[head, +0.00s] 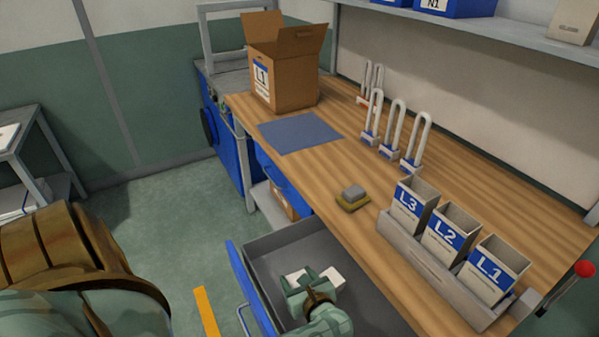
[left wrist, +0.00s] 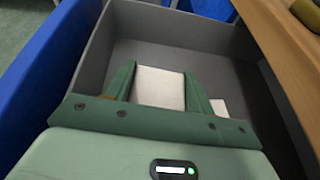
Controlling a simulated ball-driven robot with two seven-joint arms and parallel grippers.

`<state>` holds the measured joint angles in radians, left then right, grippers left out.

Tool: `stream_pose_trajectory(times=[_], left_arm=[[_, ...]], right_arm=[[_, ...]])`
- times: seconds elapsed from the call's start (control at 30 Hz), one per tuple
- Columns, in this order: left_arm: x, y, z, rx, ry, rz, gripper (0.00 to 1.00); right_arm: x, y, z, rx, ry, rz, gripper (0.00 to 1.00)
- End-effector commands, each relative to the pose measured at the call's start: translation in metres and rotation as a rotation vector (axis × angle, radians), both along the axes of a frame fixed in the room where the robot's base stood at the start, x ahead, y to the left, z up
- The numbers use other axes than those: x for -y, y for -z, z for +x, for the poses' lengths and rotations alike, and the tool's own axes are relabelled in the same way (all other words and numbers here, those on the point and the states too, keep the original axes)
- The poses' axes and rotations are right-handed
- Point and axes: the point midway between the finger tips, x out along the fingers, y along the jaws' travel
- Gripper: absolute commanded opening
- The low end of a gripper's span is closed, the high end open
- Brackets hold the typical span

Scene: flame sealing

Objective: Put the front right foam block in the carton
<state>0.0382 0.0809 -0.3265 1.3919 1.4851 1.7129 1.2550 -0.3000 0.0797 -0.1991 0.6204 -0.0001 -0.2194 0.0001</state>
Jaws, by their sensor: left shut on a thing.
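My left gripper (head: 308,284) is down inside the open grey drawer (head: 368,290). In the left wrist view its two green fingers (left wrist: 158,88) are shut on a white foam block (left wrist: 160,88), one on each side. A second white block (left wrist: 218,107) shows partly beside the right finger, in the drawer. The drawer floor beyond the held block is bare. The carton (head: 297,88) is an open brown cardboard box with an L1 label, standing at the far left end of the bench. Its inside is hidden. My right gripper is not in view.
The drawer's blue front (head: 249,285) stands out from the wooden bench (head: 350,160). A blue mat (head: 300,132) lies before the carton. A small grey-and-yellow block (head: 353,197), labelled bins (head: 450,237) and several upright loops (head: 393,130) stand on the bench.

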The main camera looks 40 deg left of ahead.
Motion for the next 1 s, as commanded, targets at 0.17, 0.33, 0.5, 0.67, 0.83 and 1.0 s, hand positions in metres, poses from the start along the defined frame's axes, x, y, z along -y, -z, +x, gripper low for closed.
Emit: stream_pose_trajectory(times=[0.17,0.33,0.5,0.67,0.83,1.0], left_arm=[[-0.04,-0.052,0.005,0.006,-0.002,0.004,0.33],[-0.086,-0.069,0.011,0.002,-0.001,0.006,0.33],[-0.115,-0.082,0.016,0.001,-0.001,0.004,0.33],[-0.128,-0.087,0.018,0.001,0.001,0.004,0.33],[-0.13,-0.087,0.017,-0.001,0.02,0.003,0.33],[-0.107,-0.097,0.031,0.005,0.152,0.002,0.33]], right_arm=[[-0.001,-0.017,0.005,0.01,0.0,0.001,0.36],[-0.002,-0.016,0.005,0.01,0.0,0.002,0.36],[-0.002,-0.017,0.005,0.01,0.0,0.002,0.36],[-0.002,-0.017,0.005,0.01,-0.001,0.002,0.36],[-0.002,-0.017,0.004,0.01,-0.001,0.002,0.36],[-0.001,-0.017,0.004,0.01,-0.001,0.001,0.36]])
